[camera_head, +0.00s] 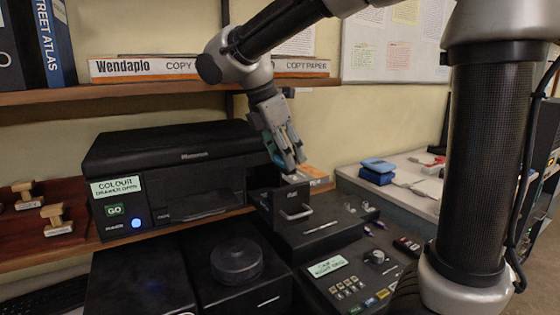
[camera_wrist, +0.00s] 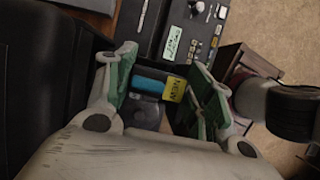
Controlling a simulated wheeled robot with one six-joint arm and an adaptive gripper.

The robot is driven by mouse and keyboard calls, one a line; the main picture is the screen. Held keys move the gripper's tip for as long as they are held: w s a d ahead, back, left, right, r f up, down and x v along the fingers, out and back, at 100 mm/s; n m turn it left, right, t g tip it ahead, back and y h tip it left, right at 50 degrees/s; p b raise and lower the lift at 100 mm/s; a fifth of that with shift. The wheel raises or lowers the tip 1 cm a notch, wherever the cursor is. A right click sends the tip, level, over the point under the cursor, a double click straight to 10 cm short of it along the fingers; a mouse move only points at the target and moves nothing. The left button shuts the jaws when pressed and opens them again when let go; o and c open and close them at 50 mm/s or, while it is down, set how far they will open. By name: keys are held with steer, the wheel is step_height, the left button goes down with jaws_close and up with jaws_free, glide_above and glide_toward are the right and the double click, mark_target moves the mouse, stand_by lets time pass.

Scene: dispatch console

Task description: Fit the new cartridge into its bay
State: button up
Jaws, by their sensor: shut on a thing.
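My gripper (camera_head: 290,152) is at the right of the black printer (camera_head: 170,170), above a dark unit with a silver handle (camera_head: 296,213). In the wrist view, my gripper (camera_wrist: 166,92) has its green-padded fingers shut on the new cartridge (camera_wrist: 150,82), which has a cyan band and a yellow label (camera_wrist: 174,89) reading NEW. In the head view the cartridge cannot be made out clearly at the fingers. The printer's screen (camera_head: 115,187) reads "COLOUR DRAWER OPEN", above a GO button (camera_head: 115,210) and a lit blue lamp (camera_head: 136,223). The bay's inside is not visible.
The control console (camera_head: 345,285) with keys and a knob stands below and to the right. A shelf (camera_head: 100,95) with paper boxes runs above the printer. Stamps (camera_head: 55,217) stand at left. Blue boxes (camera_head: 377,171) sit on the right-hand desk.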

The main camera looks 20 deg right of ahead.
steer(key=f, duration=0.3)
steer(key=shift+w+f, duration=0.15)
steer(key=shift+w, duration=0.25)
steer(key=shift+f, duration=3.55)
steer(key=shift+d, duration=0.15)
steer(key=o, duration=1.1)
